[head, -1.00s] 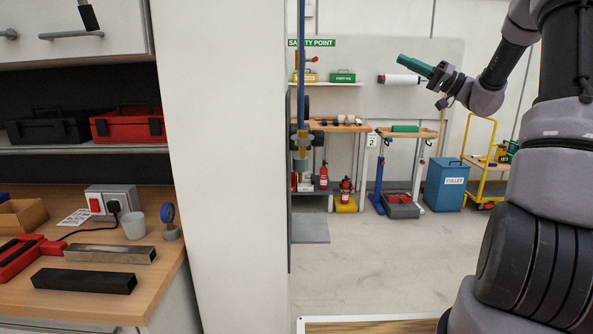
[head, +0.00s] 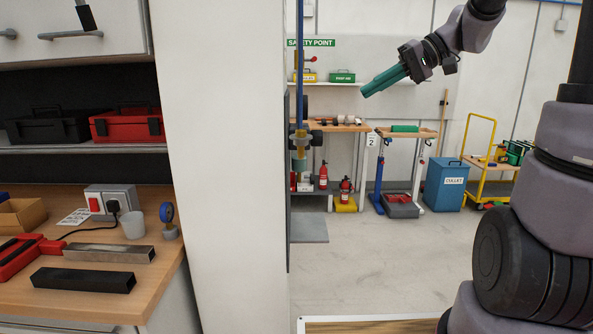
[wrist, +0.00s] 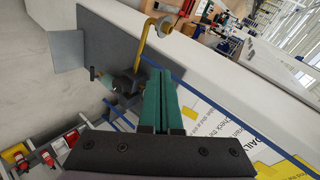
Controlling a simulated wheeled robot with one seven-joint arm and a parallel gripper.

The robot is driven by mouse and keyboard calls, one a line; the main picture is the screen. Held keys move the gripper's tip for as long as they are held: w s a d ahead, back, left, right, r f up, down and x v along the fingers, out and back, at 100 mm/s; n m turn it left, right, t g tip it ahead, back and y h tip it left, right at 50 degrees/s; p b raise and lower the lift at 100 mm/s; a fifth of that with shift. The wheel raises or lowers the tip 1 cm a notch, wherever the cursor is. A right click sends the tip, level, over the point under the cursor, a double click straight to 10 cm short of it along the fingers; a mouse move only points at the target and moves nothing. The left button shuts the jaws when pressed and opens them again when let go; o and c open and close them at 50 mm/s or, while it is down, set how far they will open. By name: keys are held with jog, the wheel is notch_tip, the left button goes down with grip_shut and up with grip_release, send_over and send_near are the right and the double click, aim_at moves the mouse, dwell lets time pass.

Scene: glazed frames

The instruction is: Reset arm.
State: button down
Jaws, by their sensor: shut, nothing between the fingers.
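My gripper (head: 378,84) has green fingers and hangs in mid-air in the upper right of the head view, pointing down and to the left. The fingers are together and empty. In the wrist view the two green fingers (wrist: 160,98) lie side by side with nothing between them. My arm comes from the right side of the head view, and nothing appears to touch the gripper.
A workbench (head: 160,268) with two metal bars stands at the left, beside a white pillar (head: 228,170). Farther back are a blue cullet bin (head: 445,186), a yellow trolley (head: 478,175) and a red fire extinguisher (head: 323,176). The floor between is clear.

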jog(key=s+d+f+m+t+h, duration=0.1)
jog(key=s+d+m+t+h, duration=0.1)
jog(key=s, duration=0.4)
jog(key=s+d+f+m+t+h, duration=0.2)
jog(key=s+d+m+t+h, duration=0.1)
jog(key=s+h, duration=0.4)
jog(key=d+m, duration=0.1)
jog(key=d, duration=0.1)
jog(key=shift+d+t, duration=0.3)
jog(key=shift+d, duration=0.1)
jog(key=shift+s, duration=0.1)
